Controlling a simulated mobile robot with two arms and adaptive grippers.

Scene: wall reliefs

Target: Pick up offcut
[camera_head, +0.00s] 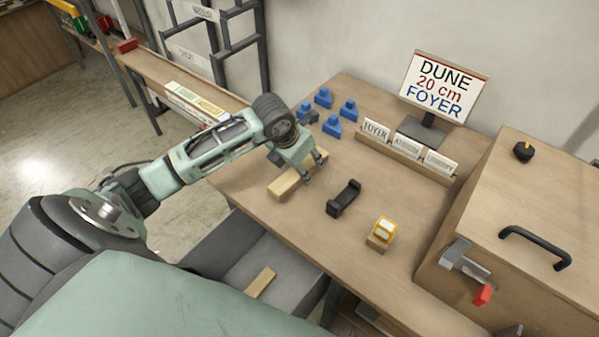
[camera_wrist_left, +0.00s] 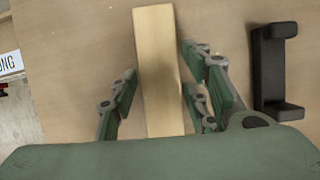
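A pale wooden offcut (camera_head: 286,185) lies on the workbench by its front left edge. In the left wrist view the offcut (camera_wrist_left: 157,70) runs lengthwise between the open fingers of my left gripper (camera_wrist_left: 163,85). In the head view my left gripper (camera_head: 309,170) points down just above and beside the offcut and partly covers it. Gaps show on both sides of the offcut, so the fingers do not grip it. Another light wood piece (camera_head: 260,282) lies in the grey bin below the bench. My right gripper cannot be made out.
A black bracket-like handle (camera_head: 343,198) lies close right of the offcut; a yellow-topped block (camera_head: 381,233) stands further right. Several blue pieces (camera_head: 332,126) sit behind. A sign (camera_head: 441,87), a card rack (camera_head: 405,152) and a large wooden box (camera_head: 530,215) bound the bench.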

